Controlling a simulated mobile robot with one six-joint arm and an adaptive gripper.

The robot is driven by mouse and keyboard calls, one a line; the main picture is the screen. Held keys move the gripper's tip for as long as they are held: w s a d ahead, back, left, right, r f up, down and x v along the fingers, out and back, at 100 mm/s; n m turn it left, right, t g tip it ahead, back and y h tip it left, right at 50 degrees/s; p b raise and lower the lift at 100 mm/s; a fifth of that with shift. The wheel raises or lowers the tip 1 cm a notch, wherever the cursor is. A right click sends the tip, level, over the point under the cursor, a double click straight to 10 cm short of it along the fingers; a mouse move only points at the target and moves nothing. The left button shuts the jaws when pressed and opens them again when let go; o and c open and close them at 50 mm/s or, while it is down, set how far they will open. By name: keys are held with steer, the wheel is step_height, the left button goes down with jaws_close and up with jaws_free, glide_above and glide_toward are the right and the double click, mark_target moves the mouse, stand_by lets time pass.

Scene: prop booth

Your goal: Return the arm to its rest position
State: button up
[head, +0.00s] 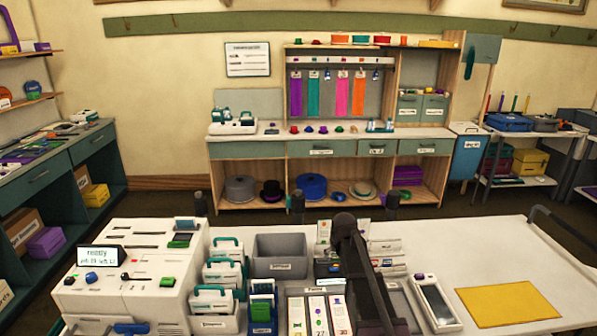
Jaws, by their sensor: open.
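A dark link of my arm (362,270) rises from the bottom edge of the head view, right of centre, in front of the worktable (420,237). It ends in a rounded joint above the table's middle and covers part of the cards and trays behind it. My gripper's fingers do not show in this view, and nothing held is visible.
A white machine (135,275) with a small lit display stands at the table's left. Beside it are card holders (222,275), a grey bin (281,256) and a white handheld device (435,302). A yellow sheet (507,303) lies right; the table around it is clear.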

steer(key=s+g, duration=0.1)
steer(key=s, duration=0.8)
steer(key=s+f+g, duration=0.1)
steer(key=s+g, duration=0.1)
steer(key=s, duration=0.7)
steer(key=s+g, duration=0.1)
steer(key=s, duration=0.9)
steer(key=shift+a+f, duration=0.15)
steer(key=shift+a, duration=0.05)
steer(key=shift+w, duration=0.1)
steer(key=c, duration=0.4)
steer(key=shift+d, duration=0.1)
